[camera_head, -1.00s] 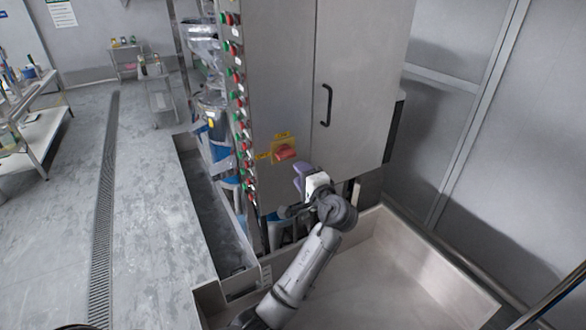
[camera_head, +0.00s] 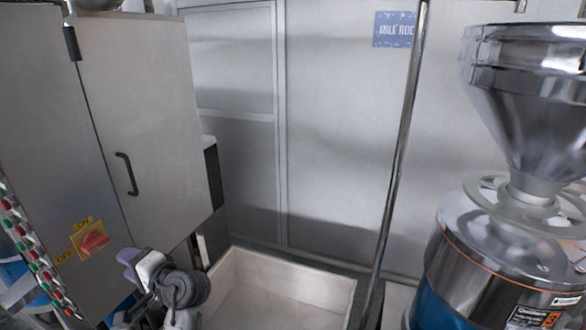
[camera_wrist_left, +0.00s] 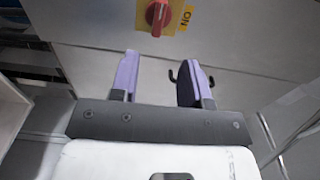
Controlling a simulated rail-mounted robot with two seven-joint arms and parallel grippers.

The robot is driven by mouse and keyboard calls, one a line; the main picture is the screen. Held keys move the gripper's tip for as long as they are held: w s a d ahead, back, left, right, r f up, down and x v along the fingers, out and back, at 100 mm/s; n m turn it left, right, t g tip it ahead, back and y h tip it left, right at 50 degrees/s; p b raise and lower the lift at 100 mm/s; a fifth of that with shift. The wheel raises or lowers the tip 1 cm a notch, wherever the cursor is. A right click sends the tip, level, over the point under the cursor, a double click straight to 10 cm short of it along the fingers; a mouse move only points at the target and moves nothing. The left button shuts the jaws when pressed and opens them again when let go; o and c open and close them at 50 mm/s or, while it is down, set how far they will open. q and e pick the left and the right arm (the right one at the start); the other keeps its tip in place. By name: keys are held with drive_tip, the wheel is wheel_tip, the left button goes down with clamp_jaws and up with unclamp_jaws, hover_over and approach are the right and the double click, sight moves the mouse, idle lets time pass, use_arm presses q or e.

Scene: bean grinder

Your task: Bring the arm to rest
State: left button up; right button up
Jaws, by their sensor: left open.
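My left gripper (camera_head: 130,264) shows at the lower left of the head view, in front of the grey control cabinet (camera_head: 150,130). In the left wrist view its two purple fingers (camera_wrist_left: 160,78) are spread apart with nothing between them. A red rotary switch on a yellow plate (camera_head: 92,240) is on the cabinet, above and left of the gripper. The switch (camera_wrist_left: 157,14) also shows ahead of the fingers in the left wrist view, apart from them. My right gripper does not show.
A steel grinder with a funnel hopper (camera_head: 520,200) stands at the right. A pale, low-walled tray (camera_head: 285,290) lies below. A vertical metal pole (camera_head: 395,170) stands between tray and grinder. Red and green buttons (camera_head: 35,255) line the cabinet's left edge.

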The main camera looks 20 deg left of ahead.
use_arm(q)
drive_tip(key=s+d+f+n+t+h, duration=0.1)
drive_tip(key=d+f+t+h, duration=0.2)
drive_tip(key=d+t+h, duration=0.35)
drive_tip(key=d+f+n+t+h, duration=0.1)
drive_tip(key=d+f+t+h, duration=0.25)
drive_tip(key=d+h, duration=0.6)
drive_tip(key=s+d+f+m+g+h, duration=0.2)
drive_tip(key=s+d+f+m, duration=0.1)
drive_tip(key=s+d+f, duration=0.65)
drive_tip(key=s+d+f+g, duration=0.1)
drive_tip(key=s+f+g, duration=0.2)
drive_tip(key=s+f, duration=0.55)
drive_tip(key=s+d+f+g, duration=0.1)
drive_tip(key=s+f+g, duration=0.35)
drive_tip(key=s, duration=0.75)
wheel_tip(320, 180, up, 18)
drive_tip(key=w+t+p, duration=0.1)
drive_tip(key=t+p, duration=0.1)
drive_tip(key=p, duration=1.6)
drive_tip(key=shift+p, duration=0.3)
